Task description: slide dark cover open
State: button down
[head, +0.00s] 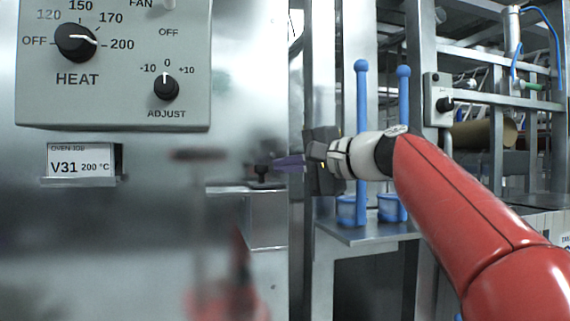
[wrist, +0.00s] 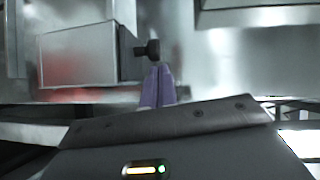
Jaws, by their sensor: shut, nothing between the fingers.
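A small black knob (head: 262,172) sits by a low steel box (head: 266,222) against the shiny metal wall. The knob also shows in the wrist view (wrist: 151,48), beside the box's pale face (wrist: 80,56). My gripper (head: 276,164) has purple fingers, shut and empty, pointing left with their tips right at the knob. In the wrist view the fingertips (wrist: 158,68) lie just below the knob; I cannot tell whether they touch it. No clearly dark cover stands out; I cannot tell which panel it is.
A grey control box (head: 115,60) with HEAT and ADJUST dials hangs at upper left, above a V31 200 °C label (head: 80,161). Steel posts and blue upright rods (head: 361,130) stand close around my wrist. A steel shelf (head: 368,233) lies below it.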

jog(key=shift+s+a, duration=0.1)
jog(key=shift+a, duration=0.15)
jog(key=a, duration=0.2)
jog(key=s+a, duration=0.1)
jog(key=a, duration=0.1)
jog(key=s+a, duration=0.1)
jog(key=a, duration=0.1)
jog(key=shift+a, duration=0.3)
